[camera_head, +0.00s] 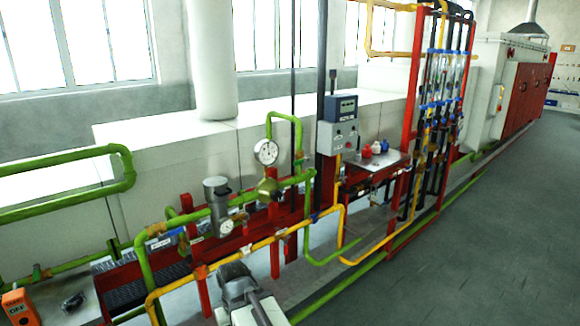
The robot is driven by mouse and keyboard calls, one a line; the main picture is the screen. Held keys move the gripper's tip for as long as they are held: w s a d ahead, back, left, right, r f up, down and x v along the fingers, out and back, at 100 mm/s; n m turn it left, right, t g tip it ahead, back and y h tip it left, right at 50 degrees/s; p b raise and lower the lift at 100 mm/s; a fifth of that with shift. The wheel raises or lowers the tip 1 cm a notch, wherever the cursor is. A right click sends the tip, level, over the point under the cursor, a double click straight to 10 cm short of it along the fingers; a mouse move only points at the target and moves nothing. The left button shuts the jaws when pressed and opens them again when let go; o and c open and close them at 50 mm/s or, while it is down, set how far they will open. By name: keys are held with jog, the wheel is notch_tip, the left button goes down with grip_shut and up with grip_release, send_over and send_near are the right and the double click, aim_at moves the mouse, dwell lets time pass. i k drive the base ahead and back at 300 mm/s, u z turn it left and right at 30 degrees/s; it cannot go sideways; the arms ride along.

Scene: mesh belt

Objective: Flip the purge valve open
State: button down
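Green and yellow pipes run along a red frame, with several small fittings on them. A brass fitting (156,230) sits on the green pipe (145,265) at the left. I cannot tell for certain which fitting is the purge valve. A grey cylinder (217,196) with a small gauge (226,227) stands right of that fitting. A larger round gauge (266,152) sits above a brass regulator (268,189). My gripper (236,278) is at the bottom centre, in front of the yellow pipe (255,246) in the picture. Its fingers do not show clearly, and no held thing is visible.
A grey control box (338,136) stands behind the pipes, beside a small shelf (378,162) with red and white items. An orange box marked OFF (18,306) is at the lower left. Red posts and pipes crowd the left and middle. Open floor (480,240) lies right.

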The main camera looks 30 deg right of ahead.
aim_at(302, 161)
jog(key=i, duration=0.85)
jog(key=z, duration=0.05)
